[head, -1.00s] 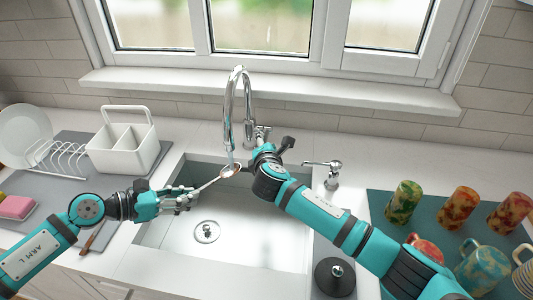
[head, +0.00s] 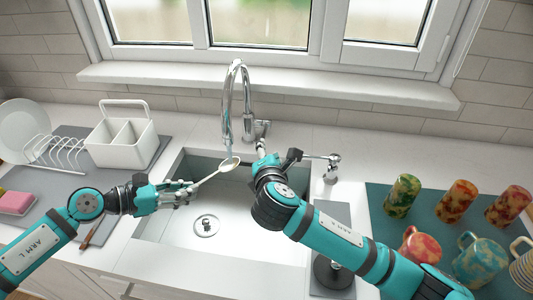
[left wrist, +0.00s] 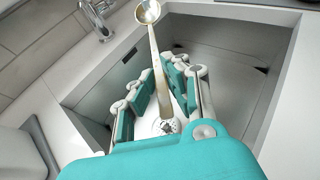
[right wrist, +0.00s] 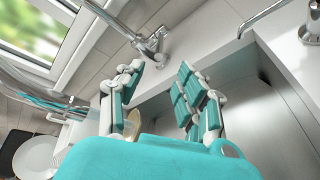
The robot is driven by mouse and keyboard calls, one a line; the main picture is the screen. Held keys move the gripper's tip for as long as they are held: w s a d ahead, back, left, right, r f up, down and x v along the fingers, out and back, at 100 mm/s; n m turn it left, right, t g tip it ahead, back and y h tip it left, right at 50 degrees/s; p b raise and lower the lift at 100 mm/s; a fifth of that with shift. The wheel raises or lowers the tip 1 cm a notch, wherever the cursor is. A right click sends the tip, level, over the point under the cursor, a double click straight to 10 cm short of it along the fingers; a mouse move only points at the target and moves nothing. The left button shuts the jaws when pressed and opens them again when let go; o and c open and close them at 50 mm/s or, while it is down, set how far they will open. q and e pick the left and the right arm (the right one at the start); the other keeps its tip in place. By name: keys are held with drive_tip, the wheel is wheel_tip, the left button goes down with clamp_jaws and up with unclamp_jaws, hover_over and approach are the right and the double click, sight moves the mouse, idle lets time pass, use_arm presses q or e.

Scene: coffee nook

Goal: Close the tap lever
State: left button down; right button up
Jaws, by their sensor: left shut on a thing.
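The chrome tap (head: 230,92) arches over the sink's back edge. Its lever (head: 262,129) sticks out at the right side of the tap's base; the tap's base and lever also show in the right wrist view (right wrist: 152,44). My right gripper (head: 264,158) is just in front of the lever, mostly hidden by its own wrist in the head view. In the right wrist view its fingers are apart and empty, with the tap beyond them. My left gripper (head: 186,190) is shut on the handle of a spoon (head: 230,163), whose bowl is under the spout.
The sink (head: 207,262) lies under both arms. A soap dispenser (head: 333,165) stands right of the tap. Patterned cups (head: 403,193) stand on a teal mat at the right. A white caddy (head: 122,145) and dish rack (head: 60,155) stand at the left.

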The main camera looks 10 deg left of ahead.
sight(264, 132)
drive_tip(key=shift+c, duration=0.2)
